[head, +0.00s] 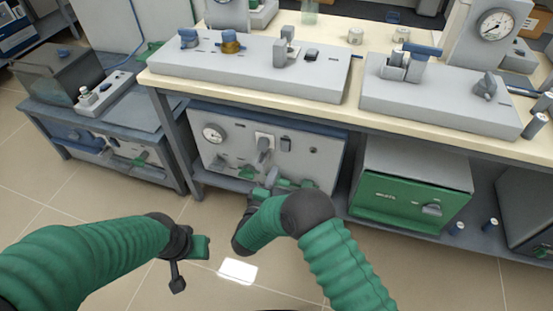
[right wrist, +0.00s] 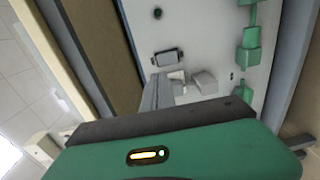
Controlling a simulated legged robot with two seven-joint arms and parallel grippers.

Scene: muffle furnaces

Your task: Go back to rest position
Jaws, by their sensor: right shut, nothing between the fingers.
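My right gripper (head: 268,180) is shut and empty, low in front of the grey furnace panel (head: 300,155) under the bench. The right wrist view shows its grey fingers (right wrist: 160,92) close to the panel (right wrist: 205,45), beside a pale block-shaped fitting (right wrist: 203,82); whether they touch it cannot be told. My left gripper (head: 188,260) hangs over the floor at the lower left, away from the furnaces. Its finger gap is not clear. Both arms reach forward, the right one bent at a dark joint.
The bench top (head: 345,110) carries grey control units above the right gripper. A green-fronted furnace (head: 400,205) stands on the lower shelf to the right. A low side table (head: 150,118) is at the left. The tiled floor (head: 60,200) in front is clear.

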